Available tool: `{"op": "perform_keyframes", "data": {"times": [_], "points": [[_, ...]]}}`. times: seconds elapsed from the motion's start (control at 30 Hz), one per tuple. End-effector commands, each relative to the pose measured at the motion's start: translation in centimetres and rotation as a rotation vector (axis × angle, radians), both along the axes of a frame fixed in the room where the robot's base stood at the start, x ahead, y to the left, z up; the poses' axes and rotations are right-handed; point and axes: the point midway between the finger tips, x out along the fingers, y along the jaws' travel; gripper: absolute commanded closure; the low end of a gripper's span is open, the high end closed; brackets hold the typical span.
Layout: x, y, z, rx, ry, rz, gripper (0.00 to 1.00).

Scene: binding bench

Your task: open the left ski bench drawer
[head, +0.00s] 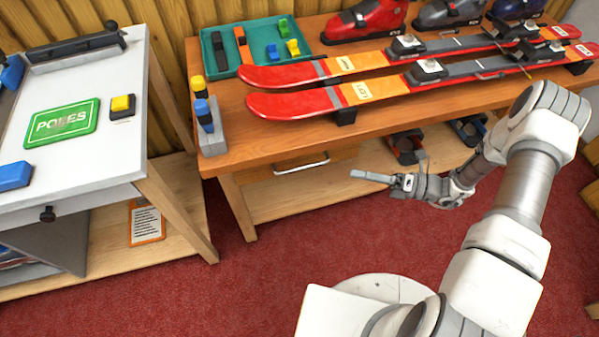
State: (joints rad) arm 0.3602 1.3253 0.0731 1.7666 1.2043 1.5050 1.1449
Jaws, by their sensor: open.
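The ski bench (236,124) is a wooden bench with an orange-brown top. Its left drawer (262,174) has a wooden front under the top's front edge and looks closed. A silver bar handle (301,163) is on that front. My gripper (374,179) is open and empty, in front of the bench and a short way right of the handle, apart from it. Its fingers point left. One finger shows clearly, the other is hard to make out. My arm hides the bench's right front part.
Red skis (300,102), a green tray (262,50) and several boots (365,18) are on the bench. Bindings (405,148) lie on its lower shelf. A grey table with a green POLES sign (62,123) stands left. The red carpet (250,275) in front is clear.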

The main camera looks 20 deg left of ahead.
Motion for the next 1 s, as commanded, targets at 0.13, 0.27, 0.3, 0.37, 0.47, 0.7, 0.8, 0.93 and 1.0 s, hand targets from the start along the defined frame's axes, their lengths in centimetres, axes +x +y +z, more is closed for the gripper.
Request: {"op": "perform_keyframes", "data": {"times": [0.13, 0.27, 0.3, 0.37, 0.47, 0.7, 0.8, 0.93, 1.0], "points": [[-0.5, 0.2, -5.7, 0.093, 0.180, -0.114, 0.55], [-0.8, 0.2, -8.6, 0.149, 0.282, -0.180, 0.55], [-0.9, 0.3, -9.1, 0.161, 0.303, -0.193, 0.55], [-1.0, 0.3, -9.7, 0.174, 0.327, -0.210, 0.55], [-1.0, 0.5, -10.2, 0.185, 0.345, -0.222, 0.55], [-0.4, 3.6, -9.8, 0.185, 0.349, -0.219, 0.55], [0.1, 5.7, -9.5, 0.185, 0.348, -0.217, 0.55], [0.7, 8.5, -9.1, 0.184, 0.346, -0.216, 0.55], [1.1, 10.0, -9.0, 0.184, 0.345, -0.216, 0.55]]}}
